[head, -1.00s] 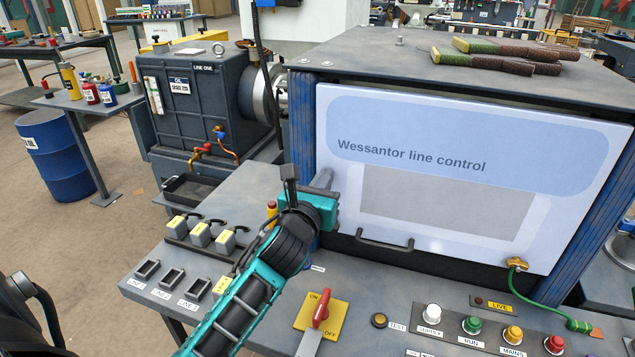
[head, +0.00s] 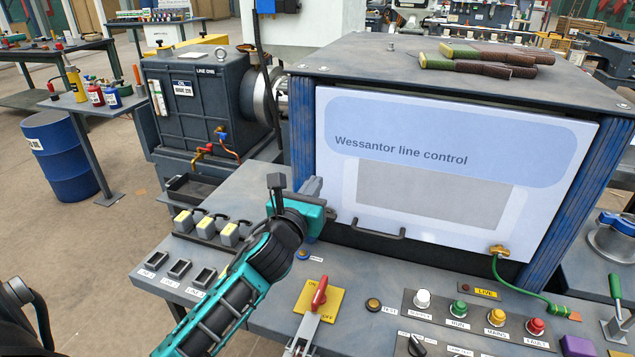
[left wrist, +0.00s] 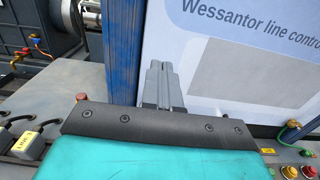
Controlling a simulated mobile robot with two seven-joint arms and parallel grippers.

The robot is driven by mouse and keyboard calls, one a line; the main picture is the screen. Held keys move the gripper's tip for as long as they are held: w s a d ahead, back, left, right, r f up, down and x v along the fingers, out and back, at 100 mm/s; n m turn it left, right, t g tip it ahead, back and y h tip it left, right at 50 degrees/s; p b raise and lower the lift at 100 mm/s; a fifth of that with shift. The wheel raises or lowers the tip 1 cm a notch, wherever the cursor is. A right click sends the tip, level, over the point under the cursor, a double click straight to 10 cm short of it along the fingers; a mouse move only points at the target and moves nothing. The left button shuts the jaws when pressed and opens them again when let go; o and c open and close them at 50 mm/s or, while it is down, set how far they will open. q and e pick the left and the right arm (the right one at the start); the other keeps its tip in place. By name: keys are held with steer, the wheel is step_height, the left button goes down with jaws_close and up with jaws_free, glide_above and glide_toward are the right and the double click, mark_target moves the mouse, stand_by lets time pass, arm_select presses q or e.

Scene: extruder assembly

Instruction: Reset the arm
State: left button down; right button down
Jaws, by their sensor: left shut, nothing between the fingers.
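My left arm reaches in from the lower left in the head view. Its teal-bodied left gripper (head: 312,187) is held above the grey bench, in front of the left edge of the white "Wessantor line control" panel (head: 450,165). I cannot tell whether the fingertips touch the cabinet.
The bench holds a red-handled ON/OFF switch (head: 318,297), line plugs (head: 206,227) beside empty sockets (head: 180,269), and coloured buttons (head: 458,309). A green cable (head: 520,288) hangs from the panel's lower right. Brown-and-green handled tools (head: 480,58) lie on the cabinet top. Open floor lies at left.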

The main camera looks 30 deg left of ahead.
arm_select(q)
steer(key=v, duration=0.8)
steer(key=shift+s, duration=0.2)
arm_select(e)
steer(key=shift+w+a+r, duration=0.1)
steer(key=shift+w+a, duration=0.1)
steer(key=shift+a, duration=0.15)
